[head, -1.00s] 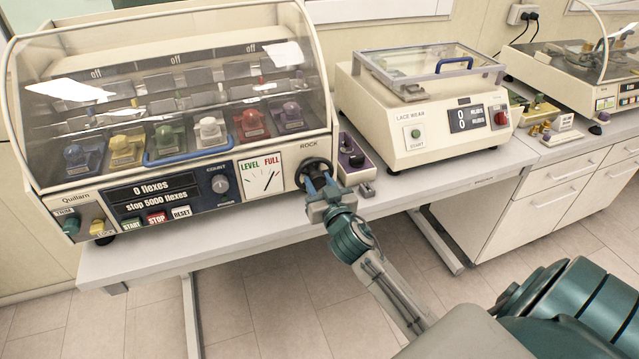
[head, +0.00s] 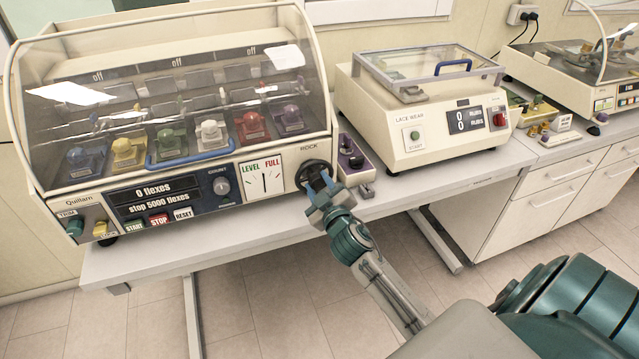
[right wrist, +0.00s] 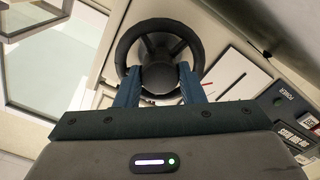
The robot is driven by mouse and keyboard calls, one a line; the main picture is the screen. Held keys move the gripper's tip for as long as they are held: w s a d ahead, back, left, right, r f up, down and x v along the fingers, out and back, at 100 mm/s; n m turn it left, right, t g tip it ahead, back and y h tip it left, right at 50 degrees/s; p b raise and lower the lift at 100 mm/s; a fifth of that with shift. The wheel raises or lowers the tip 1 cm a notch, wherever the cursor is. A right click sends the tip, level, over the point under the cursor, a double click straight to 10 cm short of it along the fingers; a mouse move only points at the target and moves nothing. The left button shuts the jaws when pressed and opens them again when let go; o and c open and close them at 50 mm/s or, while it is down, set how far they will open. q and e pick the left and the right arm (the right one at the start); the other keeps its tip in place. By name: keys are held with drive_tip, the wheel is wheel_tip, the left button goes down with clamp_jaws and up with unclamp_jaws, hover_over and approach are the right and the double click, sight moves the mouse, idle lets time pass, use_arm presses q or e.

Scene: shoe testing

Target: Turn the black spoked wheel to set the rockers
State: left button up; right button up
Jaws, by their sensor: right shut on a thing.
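The black spoked wheel (head: 311,166) is on the right front of the cream flex tester (head: 130,45), under the word ROCK. It also shows in the right wrist view (right wrist: 157,25). My right gripper (head: 318,187) is shut on the wheel, with its blue fingers (right wrist: 159,73) on either side of the dark hub. The LEVEL/FULL gauge (head: 264,180) left of the wheel has its needle about upright. The rockers (head: 210,132) carry several coloured pieces under the clear curved cover. My left gripper is not in view.
A small box with purple knobs (head: 354,160) stands close right of the wheel. The cream lace wear machine (head: 400,120) stands beyond it. A strip of bare bench (head: 200,238) runs along the front edge, below the flex tester's buttons.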

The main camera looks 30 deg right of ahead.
drive_tip(key=shift+r+n+p, duration=0.1)
drive_tip(key=shift+n+p, duration=0.2)
drive_tip(key=shift+n, duration=0.9)
drive_tip(key=o, duration=1)
drive_tip(key=b+v, duration=0.4)
drive_tip(key=v, duration=0.6)
drive_tip(key=shift+s, duration=0.4)
